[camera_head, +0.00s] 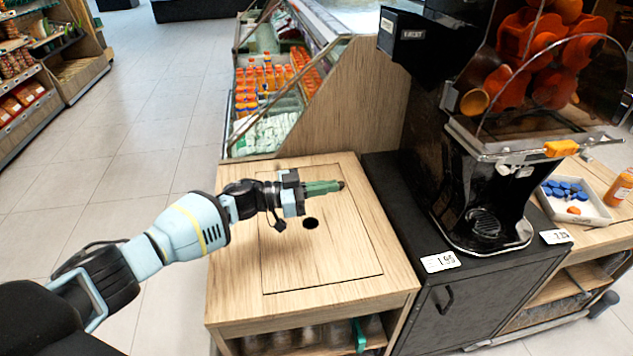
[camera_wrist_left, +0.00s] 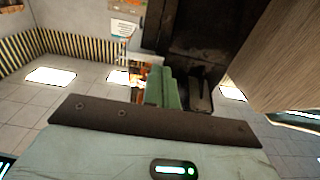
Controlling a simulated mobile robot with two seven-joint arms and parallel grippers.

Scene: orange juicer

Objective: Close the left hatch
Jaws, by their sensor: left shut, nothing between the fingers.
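The left hatch (camera_head: 335,262) is a light wooden panel with a dark round hole, set in the top of the wooden counter (camera_head: 228,290). In the head view it looks flat and level with the counter top around it, with only a thin dark outline. My left gripper (camera_head: 340,186) is over the far part of the panel, its green fingers shut and empty, pointing right. I cannot tell whether it touches the wood. The shut green fingers also show in the left wrist view (camera_wrist_left: 163,88). My arm hides part of the panel's left edge. My right gripper is not in view.
A black juicer (camera_head: 475,175) stands on a dark cabinet (camera_head: 460,300) to the right. A refrigerated display with orange bottles (camera_head: 265,78) and a wooden side wall (camera_head: 350,105) stands behind the counter. A white tray (camera_head: 590,212) with blue caps is far right. Open floor lies left.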

